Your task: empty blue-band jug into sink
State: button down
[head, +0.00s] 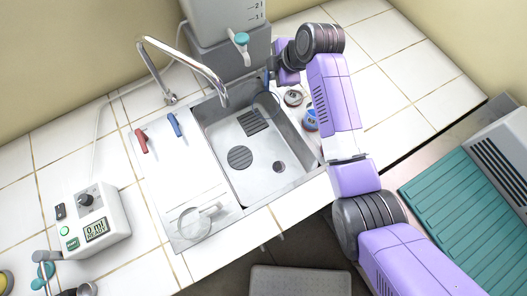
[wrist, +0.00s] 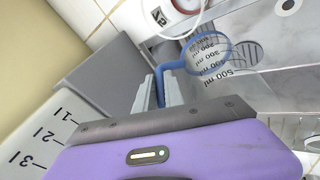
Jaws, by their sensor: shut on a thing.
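My gripper (wrist: 166,88) is shut on the blue handle (wrist: 172,66) of a clear jug (wrist: 212,62) with black ml marks. In the head view my gripper (head: 270,77) is at the back right corner of the sink (head: 222,172), mostly hidden by my arm. The held jug (head: 268,104) shows faintly there, over the sink's back right part. I cannot tell its exact tilt or whether liquid is in it. The steel sink has a round drain (head: 279,167) and dark slotted patches.
A tap (head: 187,60) arches over the sink's back left. A grey container with a litre scale (head: 228,45) stands behind. Another clear jug (head: 196,222) is on the drainboard. Two small round items (head: 293,98) (head: 311,120) sit right of the sink. A meter (head: 95,222) stands at left.

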jog(key=w+f+g+b, duration=0.1)
jog(key=b, duration=0.2)
jog(key=w+f+g+b, duration=0.1)
jog(key=g+b, duration=0.1)
jog(key=b, duration=0.2)
jog(key=w+f+m+g+b, duration=0.1)
jog(key=w+b, duration=0.1)
jog(key=b, duration=0.1)
jog(key=shift+g+b, duration=0.3)
jog(key=shift+b, duration=0.05)
jog(key=shift+w+g+b, duration=0.1)
jog(key=shift+g+b, duration=0.2)
jog(key=shift+b, duration=0.95)
jog(key=shift+h, duration=0.3)
notch_tip(320, 180, up, 5)
jog(key=p, duration=0.3)
